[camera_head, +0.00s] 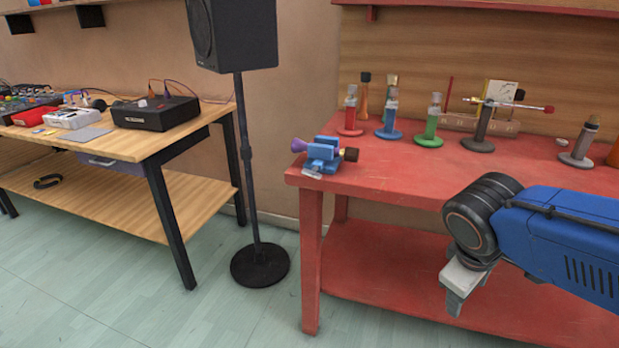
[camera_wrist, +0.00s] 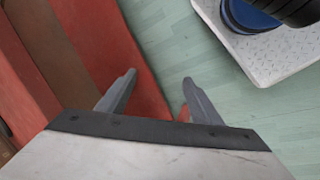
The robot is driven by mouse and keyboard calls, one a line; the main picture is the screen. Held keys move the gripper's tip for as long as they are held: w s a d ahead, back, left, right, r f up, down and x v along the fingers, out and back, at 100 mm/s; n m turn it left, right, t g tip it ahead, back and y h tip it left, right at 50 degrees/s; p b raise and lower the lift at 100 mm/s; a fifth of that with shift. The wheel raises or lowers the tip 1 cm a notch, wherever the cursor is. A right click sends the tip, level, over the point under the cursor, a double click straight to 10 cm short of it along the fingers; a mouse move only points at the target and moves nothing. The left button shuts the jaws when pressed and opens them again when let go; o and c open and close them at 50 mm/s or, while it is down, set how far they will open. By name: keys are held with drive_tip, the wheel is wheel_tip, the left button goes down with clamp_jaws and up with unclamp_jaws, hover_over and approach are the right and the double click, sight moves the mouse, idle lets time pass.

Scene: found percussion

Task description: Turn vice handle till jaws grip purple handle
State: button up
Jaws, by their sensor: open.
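The blue vice (camera_head: 322,154) sits at the left front corner of the red workbench (camera_head: 420,170). A purple handle (camera_head: 298,145) sticks out at its left, and a dark, brass-coloured end shows at its right. At this size I cannot tell how the jaws stand against the purple handle. My gripper (camera_head: 457,298) hangs at the lower right of the head view, in front of the bench and well away from the vice. In the wrist view my gripper (camera_wrist: 158,78) is open and empty, pointing down past the red bench edge toward the floor.
Several coloured stands with upright tubes (camera_head: 391,118) line the back of the red bench. A black speaker on a stand (camera_head: 256,200) stands left of it. A wooden table with electronics (camera_head: 110,135) is at the far left.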

drive_tip(key=w+a+r+n+t+h, duration=0.25)
drive_tip(key=w+a+n+h, duration=0.2)
drive_tip(key=w+n, duration=0.3)
drive_tip(key=n+t+y, duration=0.3)
drive_tip(key=n+t, duration=0.9)
drive_tip(key=n, duration=0.4)
approach(311, 175)
drive_tip(key=x, duration=0.9)
drive_tip(key=shift+f, duration=0.1)
drive_tip(key=shift+m, duration=0.25)
drive_tip(key=c, duration=1.1)
